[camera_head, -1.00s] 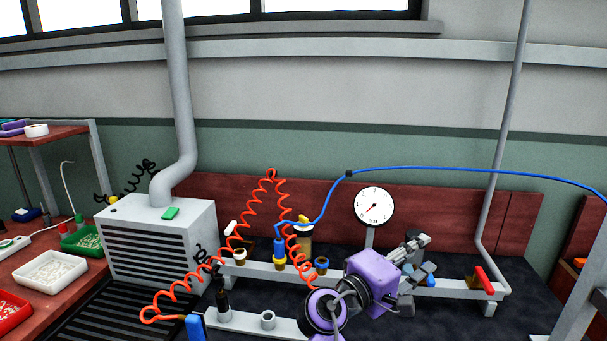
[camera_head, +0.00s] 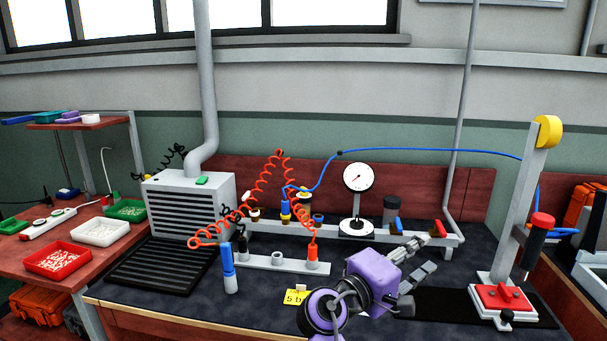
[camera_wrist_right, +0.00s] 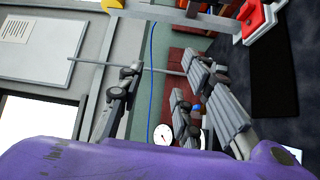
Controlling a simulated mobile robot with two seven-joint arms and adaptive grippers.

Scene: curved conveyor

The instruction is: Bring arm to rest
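My right gripper (camera_head: 428,257) has a purple body and grey fingers. It is held in the air in front of the dark bench mat (camera_head: 365,310), with its fingers pointing right and away. The fingers are spread apart and nothing shows between them. My left arm and gripper are not in view.
A white dial gauge (camera_head: 358,177) stands behind the right gripper. A lever press with a red base (camera_head: 503,299) stands to the right. A grey rail (camera_head: 270,263) with an orange coiled hose (camera_head: 262,187), a blue-capped tool (camera_head: 229,270) and a yellow tag (camera_head: 296,297) lie to the left.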

